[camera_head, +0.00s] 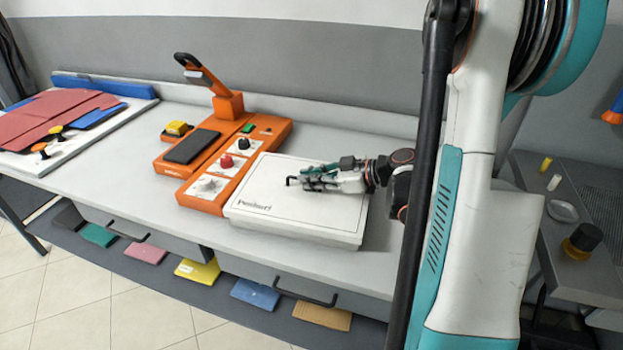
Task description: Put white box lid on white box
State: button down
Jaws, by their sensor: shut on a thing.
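The white box lid (290,213) is a flat white panel with a thin dark border line and dark lettering near its left front corner. It lies level on or just above the white box (290,234), whose low front side shows beneath it. I cannot tell whether the lid is fully seated. My gripper (300,181) reaches in from the right over the middle of the lid, with its fingers pointing left. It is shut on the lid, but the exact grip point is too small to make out. The box's inside is hidden.
An orange machine (225,160) with knobs and a raised handle stands directly left of the box. Red sheets (60,118) lie on a white board at the far left. A dark side table (560,240) with small items stands at right.

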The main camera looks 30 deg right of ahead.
jog(key=c, duration=1.7)
grip_release()
jog(key=v, duration=1.2)
jog(key=shift+s, duration=0.1)
